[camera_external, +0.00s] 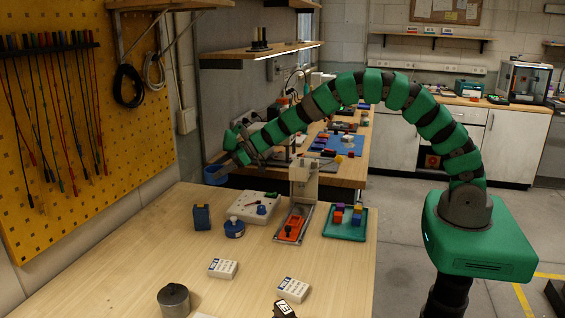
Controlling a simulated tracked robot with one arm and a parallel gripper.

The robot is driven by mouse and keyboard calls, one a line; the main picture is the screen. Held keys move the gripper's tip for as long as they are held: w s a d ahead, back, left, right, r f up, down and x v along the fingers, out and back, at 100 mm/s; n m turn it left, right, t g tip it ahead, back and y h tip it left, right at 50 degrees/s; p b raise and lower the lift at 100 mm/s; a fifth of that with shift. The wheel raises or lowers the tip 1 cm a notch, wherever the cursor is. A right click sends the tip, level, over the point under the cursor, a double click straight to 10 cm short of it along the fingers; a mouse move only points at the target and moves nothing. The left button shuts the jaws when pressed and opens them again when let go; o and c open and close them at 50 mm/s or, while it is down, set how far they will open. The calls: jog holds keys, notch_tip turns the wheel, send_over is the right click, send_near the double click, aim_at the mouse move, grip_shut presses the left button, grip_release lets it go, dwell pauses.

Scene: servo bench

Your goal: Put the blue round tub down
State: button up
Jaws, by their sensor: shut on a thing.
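The blue round tub (213,176) is at the end of my arm, above and beyond the back left edge of the wooden bench (130,245). My gripper (226,164) is shut on the tub and holds it up, clear of the bench top. The tub looks roughly upright; part of it is hidden by my gripper. My green arm arches over from the right side.
On the bench stand a dark blue box (202,217), a blue round jar (234,228), a white tray (253,207), an orange-red tool tray (293,224) and a green tray with blocks (344,236). A grey pot (174,300) stands in front. The left bench area is clear.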

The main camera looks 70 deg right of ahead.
notch_tip(320, 180, down, 7)
jog(key=shift+r+b, duration=0.1)
jog(key=shift+b, duration=0.85)
jog(key=o, duration=1)
jog(key=shift+s+d+r, duration=0.2)
jog(key=shift+s+r, duration=0.05)
jog(key=shift+r, duration=0.05)
jog(key=v, duration=1.1)
jog(key=shift+s+p, duration=0.15)
jog(key=shift+p, duration=0.15)
